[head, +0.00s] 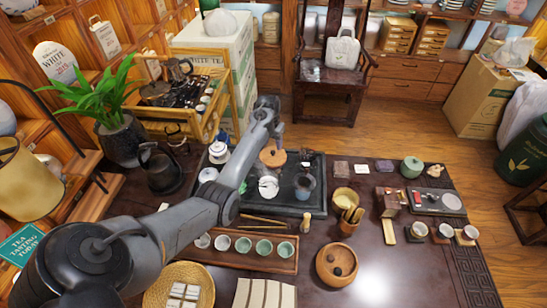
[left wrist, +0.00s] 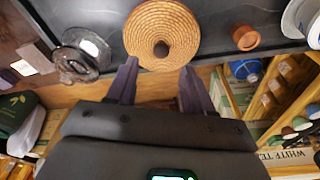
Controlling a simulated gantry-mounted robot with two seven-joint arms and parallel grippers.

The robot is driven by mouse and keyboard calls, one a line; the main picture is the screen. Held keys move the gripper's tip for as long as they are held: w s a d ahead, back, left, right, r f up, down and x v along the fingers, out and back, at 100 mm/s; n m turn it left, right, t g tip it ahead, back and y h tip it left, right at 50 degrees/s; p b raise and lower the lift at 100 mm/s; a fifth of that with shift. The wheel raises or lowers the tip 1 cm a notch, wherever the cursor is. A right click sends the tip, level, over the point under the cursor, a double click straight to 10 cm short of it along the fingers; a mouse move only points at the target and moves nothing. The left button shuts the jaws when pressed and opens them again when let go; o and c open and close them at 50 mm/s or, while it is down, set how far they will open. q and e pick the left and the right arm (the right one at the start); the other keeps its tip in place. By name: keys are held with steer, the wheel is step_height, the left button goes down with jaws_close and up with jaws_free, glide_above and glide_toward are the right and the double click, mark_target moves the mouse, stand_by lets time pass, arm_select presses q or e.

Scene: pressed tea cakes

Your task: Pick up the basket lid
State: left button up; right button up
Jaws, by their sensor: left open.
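The basket lid (left wrist: 162,20) is a round, tan woven disc with a dark knob, partly cut off at the top of the left wrist view. In the head view the lid (head: 272,158) shows as a small brown disc at the far side of the dark tea tray (head: 318,206). My left gripper (head: 277,141) is above and just behind it, pointing down. In the left wrist view its fingers (left wrist: 160,66) are spread, with nothing between them; the knob lies just beyond the tips. My right gripper is not in view.
A white vessel (head: 268,187) and a grey cup (head: 305,187) stand on the tray near the lid. In the left wrist view a glass vessel (left wrist: 78,60) and a small reddish-brown cup (left wrist: 245,37) flank the lid. A white lidded pot (head: 218,152) stands left of my gripper.

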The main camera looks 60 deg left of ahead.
mark_target(273, 151)
arm_select(q)
step_height(273, 151, down, 4)
steer(key=shift+f+b, duration=0.15)
steer(key=shift+b, duration=0.3)
steer(key=shift+w+f, duration=0.1)
steer(key=shift+f, duration=0.25)
steer(key=shift+c, duration=0.4)
jaws_close()
